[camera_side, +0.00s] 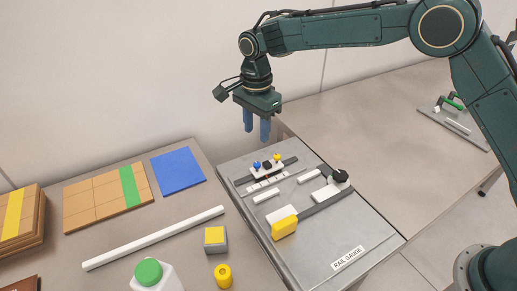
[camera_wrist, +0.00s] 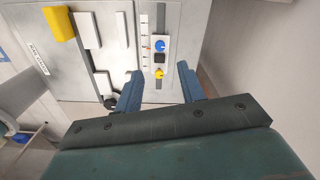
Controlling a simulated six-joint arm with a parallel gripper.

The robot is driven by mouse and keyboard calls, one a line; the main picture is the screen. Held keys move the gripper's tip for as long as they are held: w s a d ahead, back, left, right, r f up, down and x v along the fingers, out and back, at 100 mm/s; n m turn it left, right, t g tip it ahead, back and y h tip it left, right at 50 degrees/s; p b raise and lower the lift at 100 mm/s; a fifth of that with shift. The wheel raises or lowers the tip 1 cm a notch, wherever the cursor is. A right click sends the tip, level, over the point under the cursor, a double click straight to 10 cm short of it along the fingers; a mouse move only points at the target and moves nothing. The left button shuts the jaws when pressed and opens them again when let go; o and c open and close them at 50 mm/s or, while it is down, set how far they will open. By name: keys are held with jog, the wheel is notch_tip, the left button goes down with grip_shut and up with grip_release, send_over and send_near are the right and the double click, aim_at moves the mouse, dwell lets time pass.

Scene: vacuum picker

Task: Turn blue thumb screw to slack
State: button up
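The blue thumb screw (camera_side: 257,165) sits on a small carriage on the grey gauge plate (camera_side: 310,250). In the wrist view the blue thumb screw (camera_wrist: 160,46) appears round, with a small white mark on it. A black block (camera_wrist: 159,58) and a yellow thumb screw (camera_wrist: 159,73) are in line with it on the carriage; the yellow one also shows in the side view (camera_side: 277,157). My gripper (camera_side: 256,138) is open and empty, fingers pointing down, above the back of the plate and clear of the screws. In the wrist view the blue fingers (camera_wrist: 160,73) stand apart on either side of the yellow screw's image.
White bars, a yellow block (camera_side: 284,227) and a black knob (camera_side: 341,175) stand on the plate near the carriage. A white rod (camera_side: 155,237), a yellow-topped cube (camera_side: 215,239), a green-capped bottle (camera_side: 150,274) and a yellow ring (camera_side: 223,275) lie to the left.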

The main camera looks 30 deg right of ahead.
aim_at(257, 164)
notch_tip(257, 164, down, 10)
jog(key=shift+f, duration=0.1)
dwell(0.4)
grip_shut()
